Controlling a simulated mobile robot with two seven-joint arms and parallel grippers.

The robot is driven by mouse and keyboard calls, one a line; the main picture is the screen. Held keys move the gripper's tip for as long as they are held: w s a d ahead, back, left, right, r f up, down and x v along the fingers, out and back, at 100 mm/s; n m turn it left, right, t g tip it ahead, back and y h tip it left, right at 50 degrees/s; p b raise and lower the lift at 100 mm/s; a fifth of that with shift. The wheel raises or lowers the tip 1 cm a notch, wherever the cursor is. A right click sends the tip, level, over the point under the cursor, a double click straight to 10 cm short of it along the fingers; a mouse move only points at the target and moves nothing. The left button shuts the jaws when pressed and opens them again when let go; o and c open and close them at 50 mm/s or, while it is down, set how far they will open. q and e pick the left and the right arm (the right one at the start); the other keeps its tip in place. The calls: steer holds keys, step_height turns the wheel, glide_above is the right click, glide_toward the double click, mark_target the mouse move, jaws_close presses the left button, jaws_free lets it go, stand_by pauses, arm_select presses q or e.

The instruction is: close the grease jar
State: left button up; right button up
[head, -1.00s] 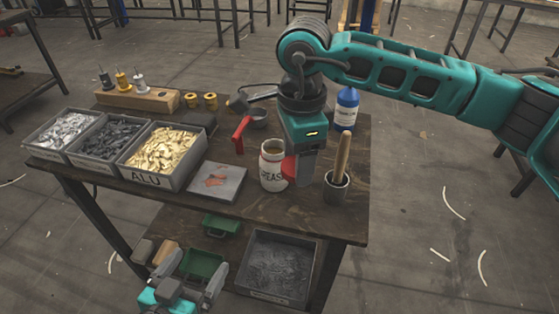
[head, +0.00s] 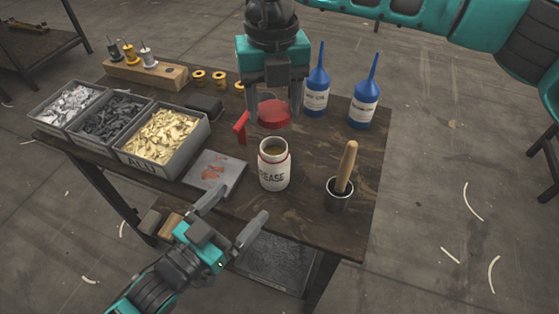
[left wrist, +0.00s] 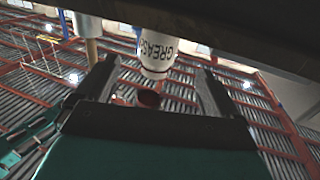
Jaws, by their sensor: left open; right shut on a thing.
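The grease jar (head: 274,165) stands upright and open on the table, its brown contents showing, a white jar with a red band near the mouth. The red lid (head: 274,114) is held level by my right gripper (head: 273,100), above and behind the jar and apart from it. My left gripper (head: 232,212) is open and empty, low at the table's front edge, in front of the jar. In the left wrist view the jar (left wrist: 158,52) is beyond and between my open fingers (left wrist: 155,88), touching neither. A dark red disc, likely the lid (left wrist: 148,97), shows by it.
A cup with a wooden-handled tool (head: 340,193) stands right of the jar. Two blue bottles (head: 363,105) stand behind it. A grey plate with red smears (head: 213,173) and the ALU bin (head: 163,143) are left. A red-handled thing (head: 241,127) lies behind the jar.

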mark_target(265, 177)
stand_by(0.3)
arm_select(q)
steer(key=x, duration=1.2)
steer(key=c, duration=1.5)
arm_select(e)
steer(key=shift+f, duration=2.5)
